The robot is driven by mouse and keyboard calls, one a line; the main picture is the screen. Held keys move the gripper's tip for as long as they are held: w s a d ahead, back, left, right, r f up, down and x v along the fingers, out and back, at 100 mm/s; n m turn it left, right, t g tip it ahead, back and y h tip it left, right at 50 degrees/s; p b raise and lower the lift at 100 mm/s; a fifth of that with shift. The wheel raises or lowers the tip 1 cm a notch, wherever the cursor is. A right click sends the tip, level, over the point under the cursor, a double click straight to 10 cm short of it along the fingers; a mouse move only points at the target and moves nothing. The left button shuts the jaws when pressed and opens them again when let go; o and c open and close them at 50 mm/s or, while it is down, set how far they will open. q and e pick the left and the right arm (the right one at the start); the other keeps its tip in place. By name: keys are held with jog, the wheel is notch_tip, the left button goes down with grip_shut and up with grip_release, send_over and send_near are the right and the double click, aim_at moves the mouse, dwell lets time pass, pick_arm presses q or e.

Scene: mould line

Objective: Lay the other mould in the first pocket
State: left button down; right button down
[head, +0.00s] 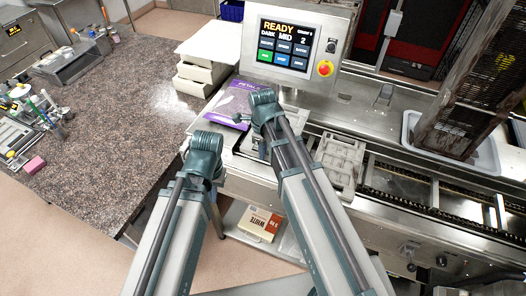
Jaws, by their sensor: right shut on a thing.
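My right gripper (258,122) is over the steel bench, its jaws mostly hidden behind its own wrist and arm. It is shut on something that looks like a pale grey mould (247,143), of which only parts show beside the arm. Another pale grey mould-like piece (342,160) lies at the near end of the chain line, right of my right arm. The pockets of the line are hard to make out. My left gripper (187,147) is over the gap between the granite table and the bench, with nothing visible in it; its fingers are mostly hidden.
A purple packet (231,101) lies behind my grippers. The control panel (284,45) reads READY. A white tray (487,160) with a brown upright frame (462,110) stands at right.

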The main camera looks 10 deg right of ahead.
jog(key=shift+f+b, duration=3.75)
jog(key=shift+f, duration=0.1)
jog(key=c, duration=0.9)
grip_release()
jog(key=shift+r, duration=0.15)
notch_tip(320, 180, up, 14)
jog(key=p, duration=1.4)
jog(key=shift+s+a+f, duration=0.1)
jog(key=shift+f, duration=0.1)
